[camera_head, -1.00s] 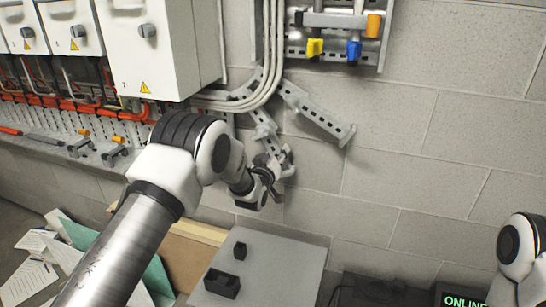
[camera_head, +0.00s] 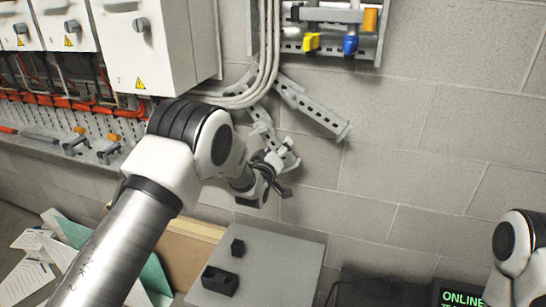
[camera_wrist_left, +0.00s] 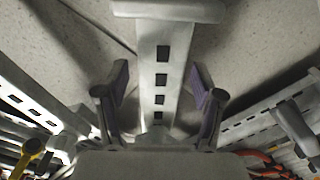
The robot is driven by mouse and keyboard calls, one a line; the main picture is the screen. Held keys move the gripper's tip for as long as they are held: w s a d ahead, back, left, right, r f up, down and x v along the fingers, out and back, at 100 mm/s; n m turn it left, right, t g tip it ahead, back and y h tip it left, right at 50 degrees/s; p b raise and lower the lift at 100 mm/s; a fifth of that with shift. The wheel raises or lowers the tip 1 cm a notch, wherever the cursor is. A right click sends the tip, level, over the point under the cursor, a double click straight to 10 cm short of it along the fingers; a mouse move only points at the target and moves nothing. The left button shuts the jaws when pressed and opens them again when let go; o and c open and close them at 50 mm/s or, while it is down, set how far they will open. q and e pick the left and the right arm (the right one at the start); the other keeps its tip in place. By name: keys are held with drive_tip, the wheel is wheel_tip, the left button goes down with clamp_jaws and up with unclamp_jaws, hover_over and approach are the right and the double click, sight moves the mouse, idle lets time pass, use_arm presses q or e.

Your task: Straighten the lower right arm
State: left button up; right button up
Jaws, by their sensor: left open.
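Two slotted grey metal arms stick out from the wall below the bent conduits in the head view. One arm (camera_head: 312,108) slants down to the right and ends in a small plate. A steeper arm (camera_head: 262,128) runs down toward my left gripper (camera_head: 284,172), which partly hides its lower end. In the left wrist view, a slotted arm (camera_wrist_left: 158,75) with a flat end plate (camera_wrist_left: 168,10) runs between the two open fingers of my left gripper (camera_wrist_left: 160,95). Gaps show on both sides of it. My right gripper is out of view.
A wall rack (camera_head: 335,32) with yellow and blue handles hangs above the arms. Grey boxes (camera_head: 160,45) and conduits stand at upper left. A grey panel (camera_head: 275,260) with black blocks lies below. Bare wall is clear to the right.

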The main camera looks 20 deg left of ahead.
use_arm(q)
drive_tip(key=s, duration=1.1)
drive_tip(key=shift+a, duration=0.15)
drive_tip(key=s+a+f+g, duration=0.1)
drive_tip(key=s+f+g, duration=0.2)
drive_tip(key=s+f, duration=0.45)
drive_tip(key=s+a+f+g+y, duration=0.15)
drive_tip(key=s+f, duration=0.25)
drive_tip(key=f, duration=0.6)
drive_tip(key=s+a+f+g+h, duration=0.1)
drive_tip(key=s+a+f+g, duration=0.1)
drive_tip(key=s+f+g, duration=0.45)
drive_tip(key=s+f+m+g, duration=0.3)
drive_tip(key=s+f, duration=0.1)
drive_tip(key=s, duration=0.9)
drive_tip(key=s+f+m+g, duration=0.4)
drive_tip(key=s, duration=0.9)
drive_tip(key=shift+d+f, duration=0.15)
